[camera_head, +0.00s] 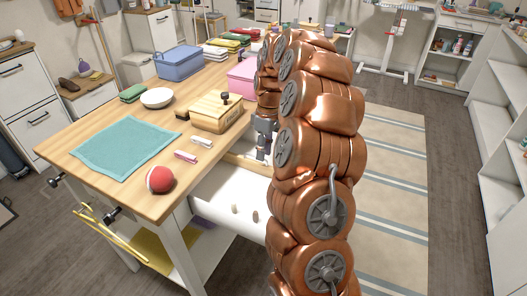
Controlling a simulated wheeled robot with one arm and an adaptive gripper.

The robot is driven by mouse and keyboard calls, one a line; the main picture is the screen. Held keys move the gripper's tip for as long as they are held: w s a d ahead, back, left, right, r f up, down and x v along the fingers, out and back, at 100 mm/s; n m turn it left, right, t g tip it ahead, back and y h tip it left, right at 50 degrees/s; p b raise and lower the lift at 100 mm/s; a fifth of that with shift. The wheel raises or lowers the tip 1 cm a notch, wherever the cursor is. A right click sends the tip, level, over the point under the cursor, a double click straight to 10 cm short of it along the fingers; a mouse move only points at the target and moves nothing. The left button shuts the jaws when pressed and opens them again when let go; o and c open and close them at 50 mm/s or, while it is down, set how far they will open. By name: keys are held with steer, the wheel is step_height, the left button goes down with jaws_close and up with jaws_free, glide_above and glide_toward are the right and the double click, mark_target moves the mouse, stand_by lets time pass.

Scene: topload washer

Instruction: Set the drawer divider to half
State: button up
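A white drawer (215,196) stands pulled out from the side of the wooden table. Its pale inside shows as a narrow strip near my gripper. My copper arm covers the right part of the drawer. I cannot make out the drawer divider or its position; it may be hidden behind the drawer wall or my arm. My gripper (263,150) points down at the drawer opening, close to its far side. Its fingers are small and partly hidden, so I cannot tell whether they are open or touch anything.
The table (118,192) holds a teal cloth (125,147), a red ball (160,179), a wooden box (217,111), a white bowl (157,97), a pink box (243,77) and a blue basket (180,62). A striped rug (395,185) lies on free floor at right, before white shelves (505,150).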

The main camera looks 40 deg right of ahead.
steer(key=shift+f, duration=0.4)
jaws_close()
stand_by(0.5)
